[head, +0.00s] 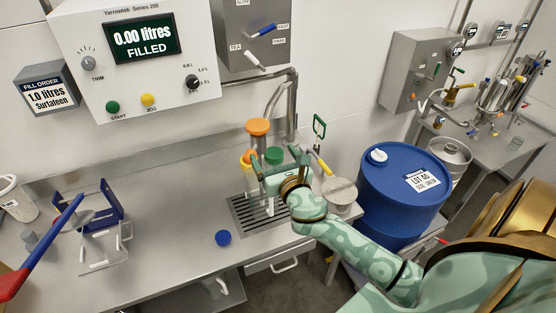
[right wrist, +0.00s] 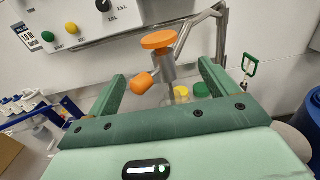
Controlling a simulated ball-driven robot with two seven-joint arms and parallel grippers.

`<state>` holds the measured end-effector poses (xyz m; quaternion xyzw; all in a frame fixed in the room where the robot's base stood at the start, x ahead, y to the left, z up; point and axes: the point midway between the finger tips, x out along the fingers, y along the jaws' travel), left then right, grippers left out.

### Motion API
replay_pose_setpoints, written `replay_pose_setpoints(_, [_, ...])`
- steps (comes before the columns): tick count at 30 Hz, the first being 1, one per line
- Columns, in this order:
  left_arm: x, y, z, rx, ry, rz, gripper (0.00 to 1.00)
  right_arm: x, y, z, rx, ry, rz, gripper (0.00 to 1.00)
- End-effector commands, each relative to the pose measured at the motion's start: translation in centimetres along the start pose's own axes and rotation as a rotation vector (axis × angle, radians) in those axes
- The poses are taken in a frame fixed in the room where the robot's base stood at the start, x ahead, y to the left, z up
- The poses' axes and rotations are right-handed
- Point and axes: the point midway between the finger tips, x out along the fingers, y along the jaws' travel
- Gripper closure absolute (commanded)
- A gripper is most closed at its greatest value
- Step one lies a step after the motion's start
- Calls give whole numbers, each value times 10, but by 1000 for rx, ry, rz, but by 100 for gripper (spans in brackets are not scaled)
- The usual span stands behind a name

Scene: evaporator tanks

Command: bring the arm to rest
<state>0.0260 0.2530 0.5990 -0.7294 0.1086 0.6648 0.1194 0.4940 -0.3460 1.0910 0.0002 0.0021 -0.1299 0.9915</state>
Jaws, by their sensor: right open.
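My right arm reaches in from the right in the head view. Beyond the fingers is a metal spout with an orange round top (right wrist: 157,40) and an orange side knob (right wrist: 142,83). The orange top also shows in the head view (head: 257,126). I cannot tell whether the gripper touches anything there. My left gripper is not in view.
A filler panel (head: 150,75) reads "0.00 litres FILLED". A blue drum (head: 400,195) stands right of the arm. A blue cap (head: 223,238) lies on the counter. Yellow (right wrist: 181,91) and green (right wrist: 202,90) lids are near the spout. The counter's front middle is mostly clear.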

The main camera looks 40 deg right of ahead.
Motion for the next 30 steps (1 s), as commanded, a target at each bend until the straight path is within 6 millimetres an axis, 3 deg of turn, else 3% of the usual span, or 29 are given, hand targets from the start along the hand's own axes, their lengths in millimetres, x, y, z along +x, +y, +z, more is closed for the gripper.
replay_pose_setpoints(6, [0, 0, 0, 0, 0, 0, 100, -21, 0, 0, 1, 0, -1, 14])
replay_pose_setpoints(23, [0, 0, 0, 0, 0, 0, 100, -22, 0, 0, 6, 0, 0, 14])
replay_pose_setpoints(27, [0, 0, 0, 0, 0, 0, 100, -22, 3, -2, 179, 6, 17, 14])
replay_pose_setpoints(29, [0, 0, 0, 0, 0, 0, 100, -20, 3, -25, 375, 68, 22, 14])
replay_pose_setpoints(30, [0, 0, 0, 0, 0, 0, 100, -20, 0, -56, 543, 143, 5, 14])
